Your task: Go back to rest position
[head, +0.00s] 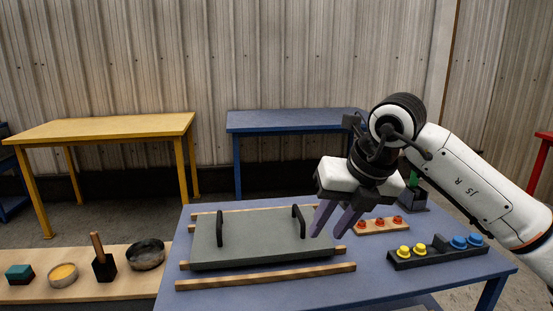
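My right gripper (336,222) comes in from the right and hangs tilted above the blue table, near the right end of a grey panel. Its two purple fingers are spread apart with nothing visible between them. The grey panel (262,240) has two black handles, a left one (220,229) and a right one (299,221), and lies flat with wooden strips around it. The fingers look close to the right handle but apart from it. My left gripper is not in the view.
The blue table (400,284) also holds a wooden block with red knobs (380,226) and a dark block with yellow and blue knobs (435,254). A low wooden bench (110,285) at the left carries bowls and a brush-like tool. Yellow (110,127) and blue (290,121) tables stand behind.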

